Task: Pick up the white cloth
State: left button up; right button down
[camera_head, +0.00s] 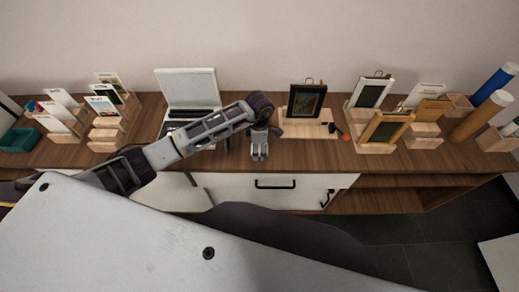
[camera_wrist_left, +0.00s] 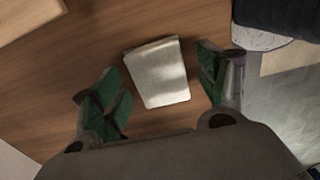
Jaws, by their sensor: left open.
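The white cloth (camera_wrist_left: 157,73) lies folded into a flat, roughly rectangular pad on the brown wooden top in the left wrist view. My left gripper (camera_wrist_left: 160,76) is open above it, one green-padded finger on each side of the cloth and apart from it. In the head view my left gripper (camera_head: 260,146) points down near the front edge of the counter. I cannot clearly tell the cloth from the gripper there. My right gripper is not in view.
A laptop (camera_head: 188,92) stands left of the left gripper. A framed picture (camera_head: 305,101) on a wooden board (camera_head: 298,130) stands to its right. Card holders (camera_head: 107,133) and wooden stands (camera_head: 380,131) flank these. The counter's front edge is close, with white drawers (camera_head: 290,190) below.

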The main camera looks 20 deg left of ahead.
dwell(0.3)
pick_arm(q)
jog(key=c, duration=0.9)
jog(key=shift+c, duration=0.2)
jog(key=shift+r, duration=0.2)
notch_tip(320, 180, up, 10)
jog(key=b, duration=0.1)
jog(key=shift+f, duration=0.15)
jog(key=o, duration=0.3)
jog(key=c, duration=0.4)
